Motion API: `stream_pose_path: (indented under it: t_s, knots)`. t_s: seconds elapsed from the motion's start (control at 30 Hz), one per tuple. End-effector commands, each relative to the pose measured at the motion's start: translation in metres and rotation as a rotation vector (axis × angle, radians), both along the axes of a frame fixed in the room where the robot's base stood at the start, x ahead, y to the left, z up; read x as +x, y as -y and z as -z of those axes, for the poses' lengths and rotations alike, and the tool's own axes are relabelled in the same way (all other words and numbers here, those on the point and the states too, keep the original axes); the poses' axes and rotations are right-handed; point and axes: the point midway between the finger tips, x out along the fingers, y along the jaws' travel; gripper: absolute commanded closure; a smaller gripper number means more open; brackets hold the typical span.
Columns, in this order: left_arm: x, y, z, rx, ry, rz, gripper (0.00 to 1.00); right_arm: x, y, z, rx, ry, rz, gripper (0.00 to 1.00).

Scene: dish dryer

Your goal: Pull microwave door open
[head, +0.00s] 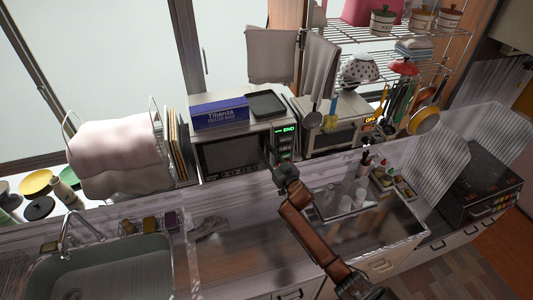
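The microwave (236,152) stands on the back counter in the middle of the head view. Its dark-windowed door faces the sink side and looks shut. A panel with a green END display (287,130) is at its right. My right gripper (268,157) is in front of the microwave, at the right edge of the door beside the panel. It is small and dark against the door, so I cannot tell whether its fingers are open, shut, or touching the door. My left gripper is not in view.
A blue box (219,112) and a dark tray (267,103) lie on top of the microwave. A second appliance (334,124) stands to its right, a covered rack (113,158) to its left. The sink (103,270) and a clear splash panel (478,155) are nearer.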

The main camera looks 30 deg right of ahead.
Motion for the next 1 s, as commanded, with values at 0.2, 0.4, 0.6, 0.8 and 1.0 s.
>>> stream_pose_path:
  t_s: [0.2,0.4,0.6,0.8,1.0]
  knots:
    - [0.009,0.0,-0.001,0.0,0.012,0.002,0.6,0.001,-0.002,0.0,0.0,0.0,-0.002,0.73]
    - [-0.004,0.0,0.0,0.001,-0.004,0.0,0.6,0.001,-0.002,0.0,0.0,-0.001,-0.002,0.86]
    - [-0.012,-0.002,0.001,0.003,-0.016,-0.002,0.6,0.001,-0.002,0.0,0.0,-0.001,-0.003,1.0]
    - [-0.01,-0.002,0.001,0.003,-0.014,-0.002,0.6,0.001,-0.002,0.0,0.0,-0.001,-0.003,1.0]
    - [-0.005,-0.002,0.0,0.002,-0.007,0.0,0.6,0.001,-0.002,0.001,0.0,-0.001,-0.003,1.0]
